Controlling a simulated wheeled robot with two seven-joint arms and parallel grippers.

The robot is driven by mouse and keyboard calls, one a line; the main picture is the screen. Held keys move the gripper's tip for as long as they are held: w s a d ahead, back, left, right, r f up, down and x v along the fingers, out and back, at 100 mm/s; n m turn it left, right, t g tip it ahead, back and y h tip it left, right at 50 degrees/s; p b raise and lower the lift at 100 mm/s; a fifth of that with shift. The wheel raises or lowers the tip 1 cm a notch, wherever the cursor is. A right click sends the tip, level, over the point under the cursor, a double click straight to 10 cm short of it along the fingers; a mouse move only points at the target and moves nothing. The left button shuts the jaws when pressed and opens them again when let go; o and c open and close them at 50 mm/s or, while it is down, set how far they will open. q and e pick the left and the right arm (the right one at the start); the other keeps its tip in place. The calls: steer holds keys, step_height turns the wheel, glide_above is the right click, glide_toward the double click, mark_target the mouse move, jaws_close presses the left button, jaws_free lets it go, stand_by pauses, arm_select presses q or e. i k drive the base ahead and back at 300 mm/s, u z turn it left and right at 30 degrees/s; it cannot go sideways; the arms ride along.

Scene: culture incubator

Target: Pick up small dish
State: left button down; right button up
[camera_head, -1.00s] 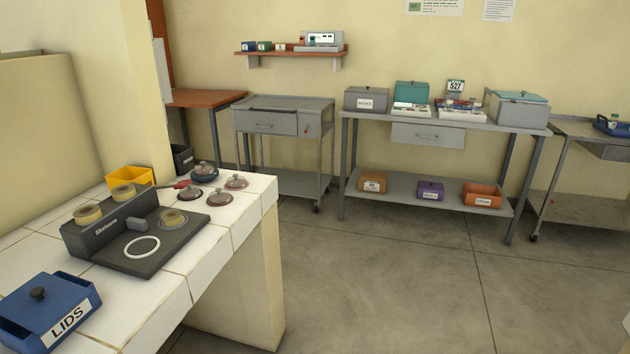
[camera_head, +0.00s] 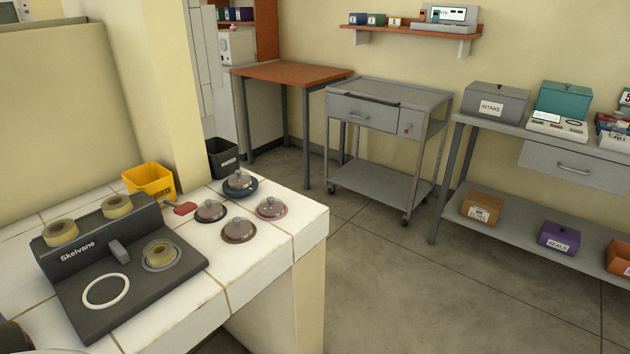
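Several small round dishes with knobbed lids stand close together on the white tiled counter (camera_head: 277,246). One is dark blue (camera_head: 240,185) at the back, one is dark grey (camera_head: 211,211) at the left, one is pinkish (camera_head: 271,208) at the right, and one is brownish (camera_head: 239,231) in front. They look much alike in size, so I cannot tell which is the small dish. Neither of my grippers is identifiable in view. A dark rounded shape at the bottom left corner is cut off and unclear.
A dark Skelvane device (camera_head: 130,265) with yellowish rolls fills the counter's left. A yellow bin (camera_head: 150,181) and a red-ended tool (camera_head: 185,208) are near the dishes. A grey cart (camera_head: 375,180) and a grey shelf table (camera_head: 545,220) stand beyond. The floor right of the counter is open.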

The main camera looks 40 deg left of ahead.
mark_target(266, 215)
steer(key=i, duration=2.7)
steer(key=u, duration=3.4)
